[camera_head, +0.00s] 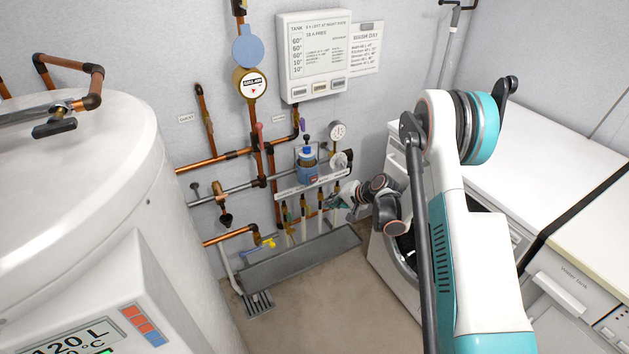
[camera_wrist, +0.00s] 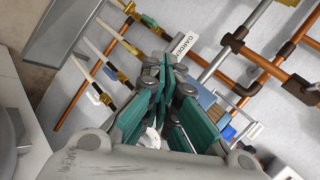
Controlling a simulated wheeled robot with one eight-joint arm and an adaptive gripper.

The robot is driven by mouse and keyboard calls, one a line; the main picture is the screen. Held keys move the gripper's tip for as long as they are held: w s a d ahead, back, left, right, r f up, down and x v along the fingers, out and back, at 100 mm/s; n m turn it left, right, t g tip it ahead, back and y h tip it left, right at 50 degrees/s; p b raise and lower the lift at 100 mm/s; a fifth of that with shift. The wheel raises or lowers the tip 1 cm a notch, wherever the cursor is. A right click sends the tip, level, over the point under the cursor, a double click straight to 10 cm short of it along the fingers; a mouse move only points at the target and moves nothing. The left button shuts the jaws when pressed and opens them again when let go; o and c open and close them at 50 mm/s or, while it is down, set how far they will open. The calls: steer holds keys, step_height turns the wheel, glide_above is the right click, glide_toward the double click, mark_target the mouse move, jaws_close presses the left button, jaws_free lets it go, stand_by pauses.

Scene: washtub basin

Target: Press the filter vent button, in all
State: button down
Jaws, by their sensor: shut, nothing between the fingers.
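The water filter (camera_head: 308,172) hangs on the wall pipework at centre, with a blue body, a blue cap and a small dark knob (camera_head: 306,139) on top. I cannot tell for sure which part is the vent button. My gripper (camera_head: 338,201) is just below and right of the filter, beside the white labelled rail, pointing left toward the wall. In the wrist view the teal fingers (camera_wrist: 163,62) are shut with nothing between them. Blue parts, likely the filter (camera_wrist: 215,107), show partly hidden behind the right finger.
Several small taps (camera_wrist: 120,78) with pale hoses sit below the labelled rail (camera_head: 300,186). Copper pipes (camera_head: 225,158) and a round gauge (camera_head: 338,131) surround the filter. A white tank (camera_head: 90,170) stands left, a washing machine (camera_head: 398,185) right. A grey trough (camera_head: 300,262) lies below.

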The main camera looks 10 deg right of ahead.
steer(key=w+a, duration=0.2)
steer(key=w, duration=0.6)
steer(key=shift+w+a, duration=0.2)
steer(key=shift+a, duration=0.15)
steer(key=shift+w, duration=0.1)
stand_by(1.2)
steer(key=shift+w+a, duration=0.15)
steer(key=shift+w, duration=0.15)
steer(key=shift+w+a, duration=0.1)
steer(key=shift+w, duration=0.25)
stand_by(0.7)
stand_by(0.4)
steer(key=shift+s+d, duration=0.25)
steer(key=shift+s, duration=0.55)
steer(key=shift+s+d, duration=0.25)
steer(key=shift+s, duration=0.55)
steer(key=shift+s+d, duration=0.25)
steer(key=shift+s, duration=0.5)
steer(key=shift+s+d, duration=0.25)
steer(key=shift+s, duration=0.55)
